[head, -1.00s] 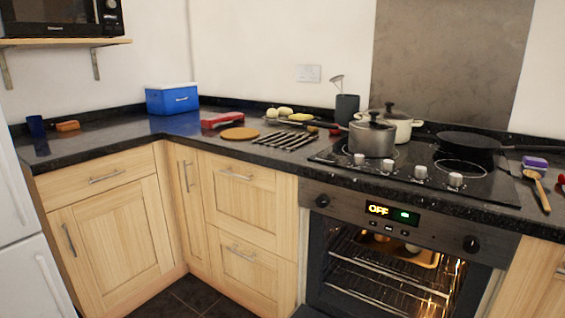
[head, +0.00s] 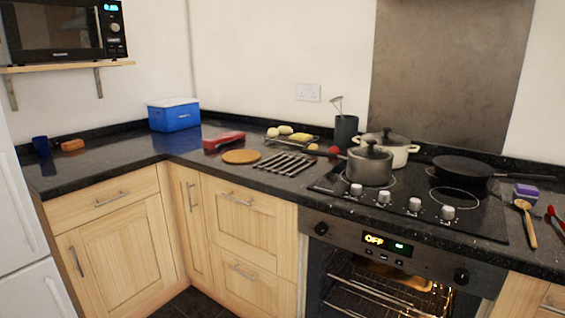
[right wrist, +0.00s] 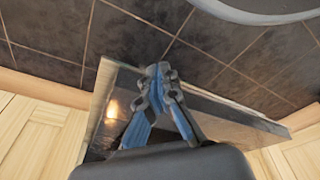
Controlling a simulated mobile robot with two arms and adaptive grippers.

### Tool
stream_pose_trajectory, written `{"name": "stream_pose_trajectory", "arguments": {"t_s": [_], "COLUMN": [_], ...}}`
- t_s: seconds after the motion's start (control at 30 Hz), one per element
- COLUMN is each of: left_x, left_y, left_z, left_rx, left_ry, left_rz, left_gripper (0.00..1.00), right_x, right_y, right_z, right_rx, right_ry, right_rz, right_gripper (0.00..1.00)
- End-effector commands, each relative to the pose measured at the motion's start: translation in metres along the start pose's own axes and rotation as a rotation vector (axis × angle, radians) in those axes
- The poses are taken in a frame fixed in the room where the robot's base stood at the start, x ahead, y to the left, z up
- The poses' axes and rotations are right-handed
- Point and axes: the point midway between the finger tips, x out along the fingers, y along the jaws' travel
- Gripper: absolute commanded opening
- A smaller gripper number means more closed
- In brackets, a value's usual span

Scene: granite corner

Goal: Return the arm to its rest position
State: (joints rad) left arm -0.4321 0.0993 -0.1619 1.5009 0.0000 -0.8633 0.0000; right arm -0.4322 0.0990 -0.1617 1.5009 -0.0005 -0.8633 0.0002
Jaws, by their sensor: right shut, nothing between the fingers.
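My right gripper (right wrist: 162,75) shows in the right wrist view, with its blue-and-grey fingers together and nothing between them. Behind it in that view is a dark glossy panel (right wrist: 110,105) with a warm light reflected in it, which looks like the lowered oven door. Neither gripper shows in the head view. In the head view the oven (head: 385,290) is open and lit inside, with wire racks and a tray (head: 395,277). Its display reads OFF.
The hob (head: 420,200) carries a grey pot (head: 370,168), a cream pot (head: 402,153) and a black frying pan (head: 460,165). A blue box (head: 174,115), a red item (head: 223,141) and a metal rack (head: 284,163) stand on the dark worktop (head: 105,167). Tiled floor (right wrist: 135,35) lies below my right gripper.

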Motion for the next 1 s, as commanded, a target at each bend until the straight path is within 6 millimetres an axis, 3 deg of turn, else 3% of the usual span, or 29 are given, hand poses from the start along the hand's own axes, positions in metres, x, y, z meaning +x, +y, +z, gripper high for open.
{"name": "stream_pose_trajectory", "arguments": {"t_s": [0.3, 0.5, 0.63, 1.0], "left_x": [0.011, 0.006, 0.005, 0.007], "left_y": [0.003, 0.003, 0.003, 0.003], "left_z": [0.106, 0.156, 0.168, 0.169], "left_rx": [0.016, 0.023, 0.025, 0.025], "left_ry": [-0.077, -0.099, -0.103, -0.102], "left_rz": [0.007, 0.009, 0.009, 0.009], "left_gripper": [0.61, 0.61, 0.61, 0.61], "right_x": [0.011, 0.006, 0.005, 0.007], "right_y": [-0.003, -0.003, -0.003, -0.003], "right_z": [0.106, 0.155, 0.168, 0.170], "right_rx": [-0.017, -0.023, -0.025, -0.025], "right_ry": [-0.077, -0.099, -0.104, -0.104], "right_rz": [-0.007, -0.009, -0.010, -0.009], "right_gripper": [0.00, 0.00, 0.00, 0.00]}}
